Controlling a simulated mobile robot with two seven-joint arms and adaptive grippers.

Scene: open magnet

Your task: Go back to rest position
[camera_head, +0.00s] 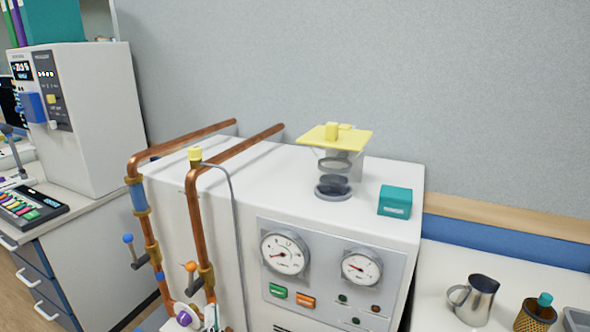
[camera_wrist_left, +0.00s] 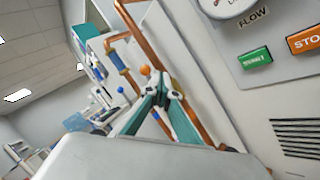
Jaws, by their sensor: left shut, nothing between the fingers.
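My left gripper (camera_head: 203,315) shows only in part at the bottom edge of the head view, in front of the lower copper pipes. In the left wrist view its two teal fingers (camera_wrist_left: 163,88) come together at the tips, shut with nothing between them. Behind them are the copper pipes (camera_wrist_left: 140,38) and the orange-knobbed valve (camera_wrist_left: 145,71). I cannot tell whether the gripper touches the valve or pipe. My right gripper is in neither view.
The white cabinet (camera_head: 270,172) bears gauges, a green button (camera_head: 278,291) and an orange button (camera_head: 305,300). On top are a yellow-lidded glass vessel (camera_head: 340,164) and a teal box (camera_head: 395,201). A metal jug (camera_head: 476,299) stands right. A keyboard-like panel (camera_head: 30,207) lies left.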

